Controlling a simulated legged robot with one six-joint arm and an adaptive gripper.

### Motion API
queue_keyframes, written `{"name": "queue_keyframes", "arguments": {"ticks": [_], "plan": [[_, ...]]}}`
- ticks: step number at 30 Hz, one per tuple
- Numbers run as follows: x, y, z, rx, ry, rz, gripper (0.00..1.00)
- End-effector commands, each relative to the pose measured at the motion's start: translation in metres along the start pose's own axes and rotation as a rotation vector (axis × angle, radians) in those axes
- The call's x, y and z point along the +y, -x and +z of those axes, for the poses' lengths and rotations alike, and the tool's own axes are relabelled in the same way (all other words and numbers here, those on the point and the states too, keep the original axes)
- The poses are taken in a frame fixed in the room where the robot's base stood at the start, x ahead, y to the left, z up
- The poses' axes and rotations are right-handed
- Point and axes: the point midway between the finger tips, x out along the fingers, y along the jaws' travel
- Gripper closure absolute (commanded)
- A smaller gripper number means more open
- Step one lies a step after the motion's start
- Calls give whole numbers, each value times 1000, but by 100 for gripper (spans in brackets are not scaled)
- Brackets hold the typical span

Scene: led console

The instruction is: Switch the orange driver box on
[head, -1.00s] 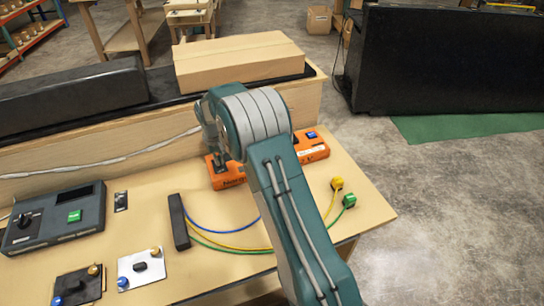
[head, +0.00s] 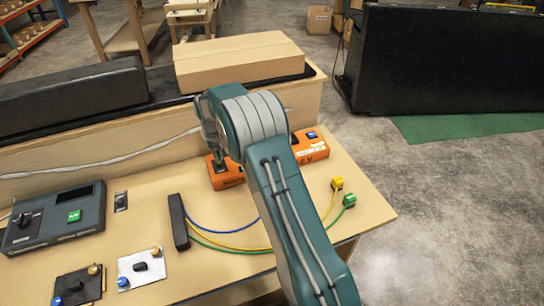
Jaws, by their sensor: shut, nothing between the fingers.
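The orange driver box (head: 312,152) lies on the wooden bench at the back right. My arm crosses in front of its middle, so only its left and right ends show. A small blue part sits on top of its right end. My gripper (head: 219,164) is a dark shape pointing down at the left end of the box, below the arm's wrist. It is shut and holds nothing. Whether its tips touch the box is too small to tell.
A dark console (head: 55,220) with a knob and green button stands at left. A black bar (head: 178,222) has blue, yellow and green wires leading right to a yellow plug (head: 337,183) and a green plug (head: 349,200). A cardboard box (head: 240,60) lies behind on the ledge.

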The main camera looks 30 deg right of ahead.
Motion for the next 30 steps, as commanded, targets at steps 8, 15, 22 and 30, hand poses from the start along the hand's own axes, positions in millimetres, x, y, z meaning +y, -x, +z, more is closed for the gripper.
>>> {"name": "queue_keyframes", "arguments": {"ticks": [8, 15, 22, 30], "plan": [[-1, 20, 2, 2, 0, 0, 100], [-1, 36, 4, 1, 0, 0, 100], [-1, 52, 6, 1, 0, 0, 100], [-2, 66, 7, 0, 0, 0, 100]]}}
